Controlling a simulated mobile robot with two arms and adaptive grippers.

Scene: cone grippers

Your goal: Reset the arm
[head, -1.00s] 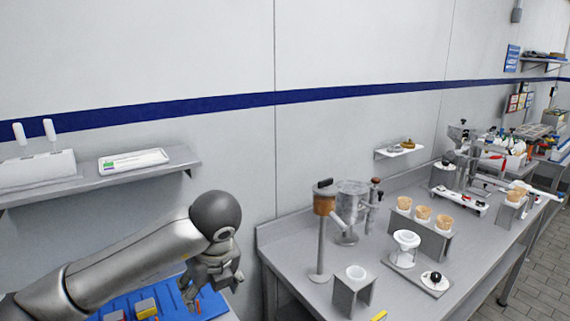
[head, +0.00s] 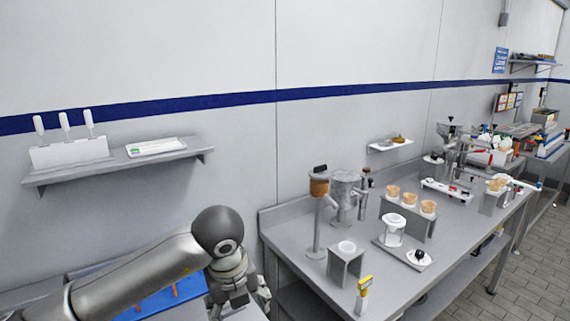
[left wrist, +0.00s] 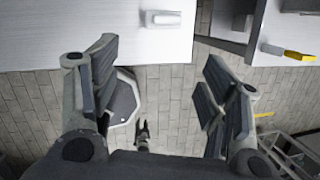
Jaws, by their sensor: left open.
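My left arm (head: 150,272) comes in from the lower left in the head view, its dark round joint in front of the wall. My left gripper (head: 238,296) hangs beneath that joint at the lower edge, partly cut off, between the blue tray and the grey bench. In the left wrist view my left gripper (left wrist: 158,92) has its two fingers wide apart with nothing between them. Tiled floor shows behind the gap.
The blue tray (head: 155,303) lies beside my left arm. The grey bench (head: 300,240) holds a cone stand (head: 408,214), a white cup stand (head: 347,262) and a yellow-topped item (head: 363,290) at its front. A wall shelf (head: 120,163) hangs above my arm.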

